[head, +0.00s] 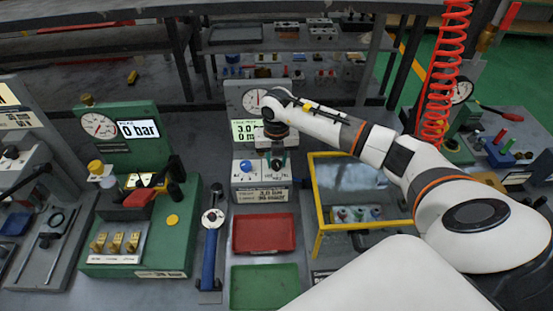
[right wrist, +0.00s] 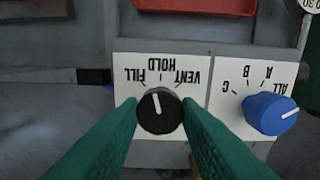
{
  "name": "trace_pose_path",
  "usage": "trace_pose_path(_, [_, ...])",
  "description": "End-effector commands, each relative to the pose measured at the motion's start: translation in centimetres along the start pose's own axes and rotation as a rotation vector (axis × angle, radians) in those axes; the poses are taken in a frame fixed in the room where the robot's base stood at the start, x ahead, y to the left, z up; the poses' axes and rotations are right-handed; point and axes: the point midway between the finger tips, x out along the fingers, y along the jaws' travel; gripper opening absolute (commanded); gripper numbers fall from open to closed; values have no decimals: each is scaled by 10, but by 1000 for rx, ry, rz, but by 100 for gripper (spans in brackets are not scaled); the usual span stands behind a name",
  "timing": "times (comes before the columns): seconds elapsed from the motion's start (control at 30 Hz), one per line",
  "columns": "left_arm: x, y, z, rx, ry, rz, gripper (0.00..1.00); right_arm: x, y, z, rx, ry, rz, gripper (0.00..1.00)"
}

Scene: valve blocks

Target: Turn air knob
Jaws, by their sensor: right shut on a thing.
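The air knob appears as a black round knob (right wrist: 160,111) with a white pointer line, on a white plate lettered FILL, HOLD and VENT, upside down in the right wrist view. Its pointer is directed up and slightly left there. My right gripper (right wrist: 161,118) is shut on the black knob, with a green finger on each side. In the head view my right gripper (head: 277,162) reaches down to the grey valve block (head: 262,196) and hides most of the knob. My left gripper is not in view.
A blue knob (right wrist: 270,113) lettered ALL, A, B, C sits close beside. It shows left of my gripper in the head view (head: 245,166). A red tray (head: 264,233) and green tray (head: 265,288) lie in front. A yellow-framed box (head: 316,215) stands right, a green block (head: 140,247) left.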

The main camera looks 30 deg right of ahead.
Motion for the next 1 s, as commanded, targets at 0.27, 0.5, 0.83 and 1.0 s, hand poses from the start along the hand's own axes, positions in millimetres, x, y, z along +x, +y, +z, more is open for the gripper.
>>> trace_pose_path(0.27, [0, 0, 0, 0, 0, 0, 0, -1, 0, -1, 171, 2, -1, 7])
trace_pose_path(0.5, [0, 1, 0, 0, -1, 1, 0, -1, 0, -1, 246, 3, -1, 7])
trace_pose_path(0.83, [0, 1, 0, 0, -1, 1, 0, -1, 0, -1, 265, 4, -2, 7])
trace_pose_path(1.0, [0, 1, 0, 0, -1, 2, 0, -2, 0, -1, 265, 4, -2, 7])
